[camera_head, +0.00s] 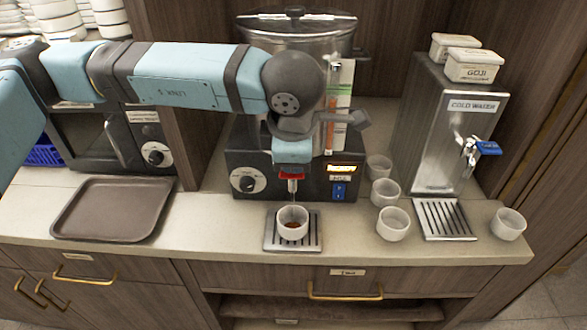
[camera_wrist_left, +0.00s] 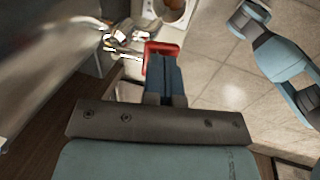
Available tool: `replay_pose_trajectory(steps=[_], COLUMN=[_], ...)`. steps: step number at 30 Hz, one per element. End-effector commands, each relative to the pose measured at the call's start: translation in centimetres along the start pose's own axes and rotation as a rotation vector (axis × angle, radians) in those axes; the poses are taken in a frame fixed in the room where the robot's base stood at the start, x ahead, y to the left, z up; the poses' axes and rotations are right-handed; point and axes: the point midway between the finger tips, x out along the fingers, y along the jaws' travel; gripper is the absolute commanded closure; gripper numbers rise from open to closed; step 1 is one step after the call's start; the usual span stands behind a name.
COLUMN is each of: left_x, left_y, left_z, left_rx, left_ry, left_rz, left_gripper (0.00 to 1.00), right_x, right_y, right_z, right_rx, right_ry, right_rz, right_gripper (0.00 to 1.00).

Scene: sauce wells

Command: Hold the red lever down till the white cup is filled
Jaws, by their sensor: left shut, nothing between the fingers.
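The white cup (camera_head: 292,229) stands upright on the drip tray (camera_head: 270,243) under the spout of the dark dispenser, with some brown liquid inside. It also shows partly at the top of the wrist view (camera_wrist_left: 182,17). The red lever (camera_head: 291,176) is just above the cup; in the wrist view it is a red frame (camera_wrist_left: 163,46). My left gripper (camera_head: 291,168) is shut and empty, its fingertips at the lever from above. In the wrist view its closed fingers (camera_wrist_left: 164,72) reach inside or over the red frame; contact is unclear. My right gripper is not seen.
Several white cups (camera_head: 393,223) stand right of the dispenser, near the cold water dispenser (camera_head: 425,150) with its blue tap (camera_head: 487,148). A brown tray (camera_head: 85,233) lies on the left counter. A large steel pot (camera_head: 285,45) stands behind my left arm.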

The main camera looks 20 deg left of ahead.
Motion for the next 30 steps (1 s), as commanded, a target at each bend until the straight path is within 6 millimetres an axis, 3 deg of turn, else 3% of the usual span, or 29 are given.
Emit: replay_pose_trajectory(steps=[3, 30], left_x=[-0.28, -0.22], left_y=[0.12, 0.13], left_z=[-0.01, -0.03], left_rx=[-0.001, -0.001], left_ry=[0.000, 0.001], left_rz=[0.000, -0.001], left_gripper=[1.00, 1.00], right_x=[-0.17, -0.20], right_y=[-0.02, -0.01], right_z=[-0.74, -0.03], right_rx=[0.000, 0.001], right_ry=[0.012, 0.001], right_rz=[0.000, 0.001], right_gripper=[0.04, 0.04])
